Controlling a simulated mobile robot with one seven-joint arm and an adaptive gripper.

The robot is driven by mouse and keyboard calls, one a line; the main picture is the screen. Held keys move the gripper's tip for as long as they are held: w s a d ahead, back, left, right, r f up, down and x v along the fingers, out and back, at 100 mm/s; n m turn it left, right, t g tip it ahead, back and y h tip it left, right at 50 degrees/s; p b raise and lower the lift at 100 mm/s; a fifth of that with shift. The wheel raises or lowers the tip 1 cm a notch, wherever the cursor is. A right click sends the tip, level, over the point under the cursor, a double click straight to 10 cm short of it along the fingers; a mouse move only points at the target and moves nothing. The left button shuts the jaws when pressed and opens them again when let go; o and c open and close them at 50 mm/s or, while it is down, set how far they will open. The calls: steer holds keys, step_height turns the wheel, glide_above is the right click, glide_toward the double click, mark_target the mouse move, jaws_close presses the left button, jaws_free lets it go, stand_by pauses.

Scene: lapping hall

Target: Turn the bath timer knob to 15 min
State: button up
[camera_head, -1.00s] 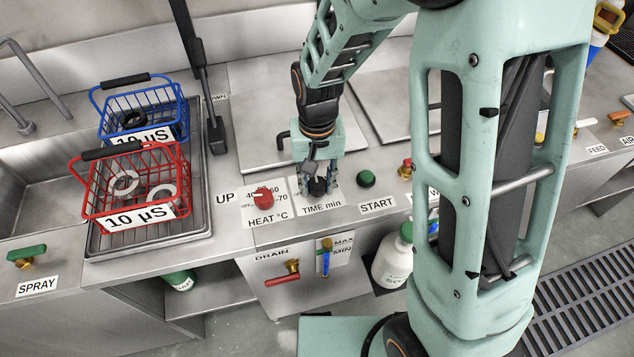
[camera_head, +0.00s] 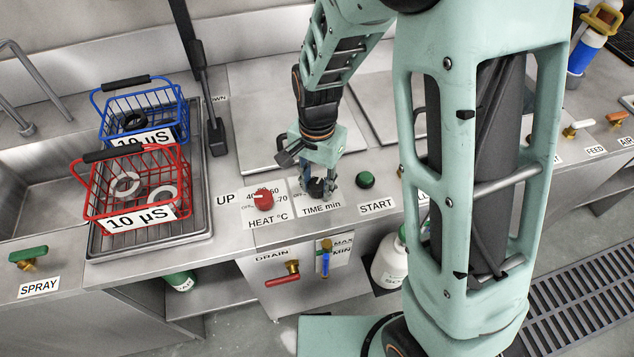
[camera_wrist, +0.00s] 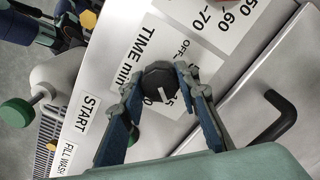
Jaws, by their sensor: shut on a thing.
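The bath timer knob (camera_wrist: 160,84) is black with a white pointer line, on the white TIME min label (camera_head: 322,208). My gripper (camera_wrist: 160,95) is shut on the knob, one finger on each side of it in the wrist view. It also shows in the head view (camera_head: 317,187), tilted over the knob. In the wrist view the label shows OFF and a number ending in 5 beside the knob; the fingers hide part of the scale. The white line points toward the partly hidden numbers, but I cannot tell the exact mark.
The red HEAT knob (camera_head: 264,200) is close on the left and the green START button (camera_head: 365,180) close on the right. A black lid handle (camera_wrist: 272,116) is near the gripper. Red (camera_head: 128,186) and blue (camera_head: 144,108) baskets stand on the left.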

mark_target(317, 183)
stand_by(0.4)
steer(key=o, duration=1.2)
steer(key=shift+c, duration=0.2)
steer(key=shift+r, duration=0.1)
step_height(317, 183, up, 12)
